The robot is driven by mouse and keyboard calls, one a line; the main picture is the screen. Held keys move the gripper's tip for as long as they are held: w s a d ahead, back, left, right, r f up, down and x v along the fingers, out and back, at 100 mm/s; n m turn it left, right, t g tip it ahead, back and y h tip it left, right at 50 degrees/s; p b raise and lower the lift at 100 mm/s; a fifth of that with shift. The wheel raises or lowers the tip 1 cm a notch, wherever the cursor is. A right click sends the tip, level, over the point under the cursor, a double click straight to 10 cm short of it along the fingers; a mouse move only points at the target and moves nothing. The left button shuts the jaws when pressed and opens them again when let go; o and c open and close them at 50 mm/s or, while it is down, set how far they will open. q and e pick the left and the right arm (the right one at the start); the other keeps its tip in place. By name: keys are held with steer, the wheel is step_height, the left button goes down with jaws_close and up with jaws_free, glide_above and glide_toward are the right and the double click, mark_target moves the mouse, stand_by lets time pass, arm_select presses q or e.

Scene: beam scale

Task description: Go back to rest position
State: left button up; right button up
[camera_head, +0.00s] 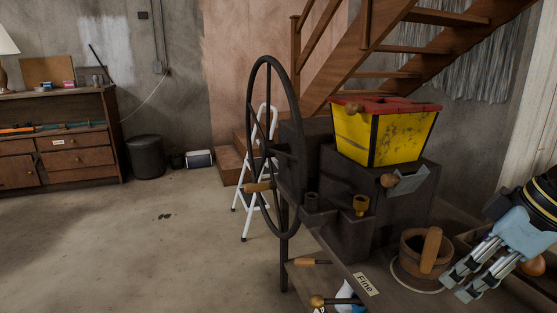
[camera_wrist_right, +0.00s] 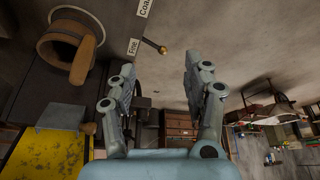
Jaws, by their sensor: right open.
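My right gripper (camera_head: 462,275) is at the lower right of the head view, over the right part of the bench and just right of the wooden bucket. In the right wrist view its two fingers (camera_wrist_right: 158,85) stand apart with nothing between them. My left gripper is not in view. A dark machine with a large spoked wheel (camera_head: 251,140) and a yellow hopper with a red rim (camera_head: 400,140) stands at the bench. The hopper also shows in the right wrist view (camera_wrist_right: 40,155).
A wooden bucket (camera_head: 412,262) with a wooden handle stands close to my right gripper. A label reading "Fine" (camera_head: 366,284) lies on the bench edge. A white stepladder (camera_head: 246,222) stands behind the wheel. The floor (camera_head: 130,240) at left is open.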

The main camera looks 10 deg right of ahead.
steer(key=s+a+f+m+h, duration=0.1)
steer(key=s+a+f+m, duration=0.1)
steer(key=s+a+f, duration=0.35)
steer(key=s+a+f+m+h, duration=0.2)
steer(key=s+a+f+m, duration=0.1)
steer(key=s, duration=0.5)
step_height(320, 180, down, 26)
steer(key=s+d+g, duration=0.2)
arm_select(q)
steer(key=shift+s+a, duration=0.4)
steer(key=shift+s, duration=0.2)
arm_select(e)
steer(key=s+d+f+g, duration=0.1)
steer(key=s+f, duration=1.4)
steer(key=s, duration=0.3)
steer(key=shift+d+f, duration=0.15)
steer(key=shift+f, duration=0.1)
